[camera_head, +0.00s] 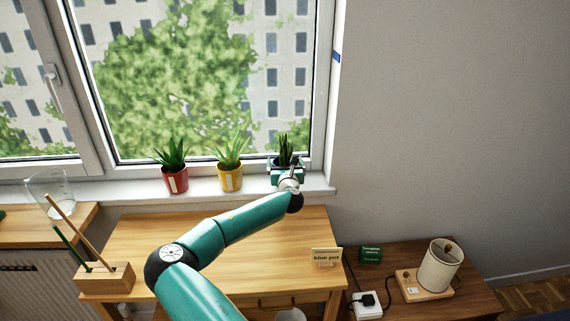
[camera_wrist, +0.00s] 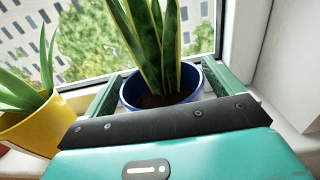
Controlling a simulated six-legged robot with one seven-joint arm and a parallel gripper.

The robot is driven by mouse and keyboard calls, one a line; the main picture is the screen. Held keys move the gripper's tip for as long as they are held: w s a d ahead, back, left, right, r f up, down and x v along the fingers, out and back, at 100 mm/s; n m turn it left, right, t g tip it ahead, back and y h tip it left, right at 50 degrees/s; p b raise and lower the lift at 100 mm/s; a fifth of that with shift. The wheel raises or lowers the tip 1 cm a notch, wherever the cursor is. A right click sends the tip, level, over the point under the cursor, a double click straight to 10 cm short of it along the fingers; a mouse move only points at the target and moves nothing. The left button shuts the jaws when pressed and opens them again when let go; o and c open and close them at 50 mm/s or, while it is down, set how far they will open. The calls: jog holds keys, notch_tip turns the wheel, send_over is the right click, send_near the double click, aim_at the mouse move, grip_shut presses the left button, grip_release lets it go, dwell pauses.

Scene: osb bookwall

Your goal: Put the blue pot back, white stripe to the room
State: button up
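The blue pot (camera_wrist: 130,91) holds a tall striped green plant (camera_wrist: 160,45) and stands upright at the right end of the window sill, by the window's corner. In the head view the plant (camera_head: 286,150) shows above my gripper (camera_head: 286,166). My gripper (camera_wrist: 165,84) has one green finger on each side of the pot, close to its rim. Whether the fingers press on the pot or leave a small gap cannot be told. The pot's room-facing side and any white stripe are hidden behind my gripper. A "blue pot" card (camera_head: 326,256) stands on the desk.
A yellow pot (camera_head: 231,180) and a red pot (camera_head: 175,182), each with a white stripe facing the room, stand to the left on the sill (camera_head: 205,190). The window frame and wall are close on the right. The wooden desk (camera_head: 290,235) is mostly clear; a lamp (camera_head: 438,266) is right.

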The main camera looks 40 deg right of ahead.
jog(key=shift+o, duration=0.3)
jog(key=shift+a+r, duration=0.1)
jog(key=v, duration=1.2)
